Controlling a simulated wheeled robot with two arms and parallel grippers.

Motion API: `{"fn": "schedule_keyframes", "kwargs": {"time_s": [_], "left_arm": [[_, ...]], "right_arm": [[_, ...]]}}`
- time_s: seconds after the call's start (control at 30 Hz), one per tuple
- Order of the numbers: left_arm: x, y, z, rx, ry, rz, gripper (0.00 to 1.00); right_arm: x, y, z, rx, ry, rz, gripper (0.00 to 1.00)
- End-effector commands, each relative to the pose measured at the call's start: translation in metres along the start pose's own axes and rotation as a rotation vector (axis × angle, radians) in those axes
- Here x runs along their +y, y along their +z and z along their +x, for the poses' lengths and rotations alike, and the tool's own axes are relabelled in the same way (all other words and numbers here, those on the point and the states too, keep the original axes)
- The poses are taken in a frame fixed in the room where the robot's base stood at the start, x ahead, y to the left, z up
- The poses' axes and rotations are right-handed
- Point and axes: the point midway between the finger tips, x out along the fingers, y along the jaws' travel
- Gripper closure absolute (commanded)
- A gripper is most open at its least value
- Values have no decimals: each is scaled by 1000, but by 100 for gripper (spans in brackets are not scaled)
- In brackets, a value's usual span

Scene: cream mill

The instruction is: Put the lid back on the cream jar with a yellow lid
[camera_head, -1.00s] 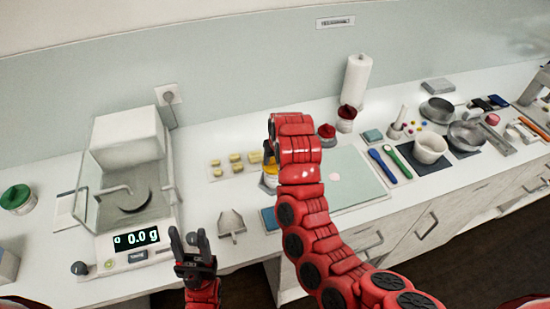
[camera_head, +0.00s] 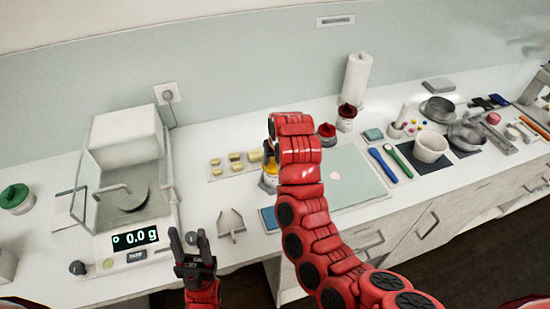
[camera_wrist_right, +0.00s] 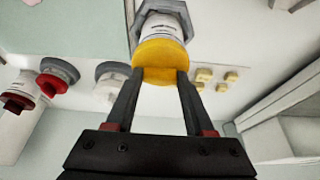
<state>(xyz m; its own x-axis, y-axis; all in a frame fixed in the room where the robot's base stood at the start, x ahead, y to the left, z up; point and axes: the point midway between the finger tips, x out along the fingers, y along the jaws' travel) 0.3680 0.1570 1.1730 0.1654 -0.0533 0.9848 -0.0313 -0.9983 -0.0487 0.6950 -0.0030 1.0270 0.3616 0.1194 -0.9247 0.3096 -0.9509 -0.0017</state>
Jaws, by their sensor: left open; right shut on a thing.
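The cream jar (camera_wrist_right: 161,22), white with a printed label, stands on the counter. It shows partly in the head view (camera_head: 268,181), mostly behind my right arm. Its yellow lid (camera_wrist_right: 160,55) is at the jar's mouth in the right wrist view; I cannot tell whether it is fully seated. My right gripper (camera_wrist_right: 161,76) is shut on the yellow lid, a fingertip at each side. My left gripper (camera_head: 189,238) is open and empty, low in front of the counter, away from the jar.
Yellowish blocks (camera_head: 235,163) lie left of the jar. Red-lidded jars (camera_head: 327,134) stand behind it to the right, near a paper roll (camera_head: 356,82). A pale mat (camera_head: 350,180) lies right.

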Motion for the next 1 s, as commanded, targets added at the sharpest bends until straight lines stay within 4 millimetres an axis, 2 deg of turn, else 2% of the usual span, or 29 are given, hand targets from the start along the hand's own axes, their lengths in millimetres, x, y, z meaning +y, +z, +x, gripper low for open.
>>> {"fn": "schedule_keyframes", "kwargs": {"time_s": [0.97,1.0], "left_arm": [[0,1,-6,0,0,0,50],[0,1,-6,0,0,0,50]], "right_arm": [[-1,1,2,1,-1,0,98],[-1,1,2,1,-1,0,43]]}}
